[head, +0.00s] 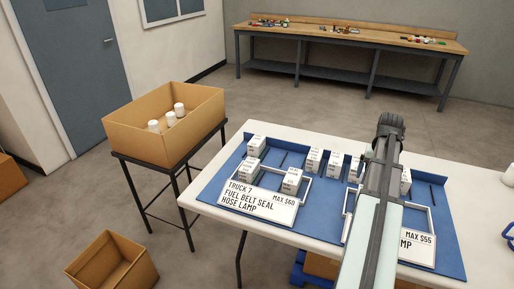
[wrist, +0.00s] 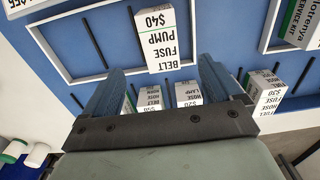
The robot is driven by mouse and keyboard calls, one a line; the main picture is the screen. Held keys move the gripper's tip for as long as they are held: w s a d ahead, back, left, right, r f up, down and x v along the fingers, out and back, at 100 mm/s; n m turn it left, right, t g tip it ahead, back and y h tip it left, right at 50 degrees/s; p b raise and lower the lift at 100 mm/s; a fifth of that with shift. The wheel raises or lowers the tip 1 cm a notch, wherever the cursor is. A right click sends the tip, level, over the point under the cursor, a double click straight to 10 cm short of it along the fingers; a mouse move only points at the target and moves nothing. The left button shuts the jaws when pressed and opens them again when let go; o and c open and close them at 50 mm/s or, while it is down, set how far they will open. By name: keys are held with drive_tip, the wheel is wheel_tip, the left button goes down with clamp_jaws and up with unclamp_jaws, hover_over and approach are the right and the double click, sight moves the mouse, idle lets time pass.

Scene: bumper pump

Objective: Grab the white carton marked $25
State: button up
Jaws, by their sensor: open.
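My gripper (wrist: 162,66) is open and empty in the wrist view, its blue fingers spread. Just beyond the fingertips a white carton (wrist: 157,36) reads BELT FUSE PUMP $40, upside down. Between the fingers, lower in the picture, are two white cartons, one with HOSE and BELT (wrist: 150,97) and one with HOSE and LAMP (wrist: 188,95). A carton reading FUEL HOSE (wrist: 265,90) is right of the right finger. I cannot make out a $25 mark on any carton. In the head view my arm hides the gripper and part of the carton row (head: 335,163).
A blue mat (head: 222,190) on the white table holds white frames and two price cards, MAX $60 (head: 258,204) and MAX $55 (head: 415,243). Other cartons stand at left (head: 291,181). A cardboard box (head: 140,140) with white items stands on a side stand.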

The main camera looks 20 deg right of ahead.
idle(0.4)
drive_tip(key=w+a+n, duration=0.2)
drive_tip(key=w+a, duration=0.8)
drive_tip(key=w, duration=0.1)
drive_tip(key=r+m, duration=0.1)
drive_tip(key=m, duration=0.1)
hover_over(257, 140)
drive_tip(key=f, duration=0.8)
drive_tip(key=shift+a+f, duration=0.15)
drive_tip(key=shift+a, duration=0.2)
drive_tip(key=shift+d+f, duration=0.15)
drive_tip(key=shift+f, duration=1.2)
drive_tip(key=shift+d+f, duration=0.1)
drive_tip(key=shift+f, duration=1.25)
drive_tip(key=c, duration=1.3)
drive_tip(key=shift+o, duration=0.2)
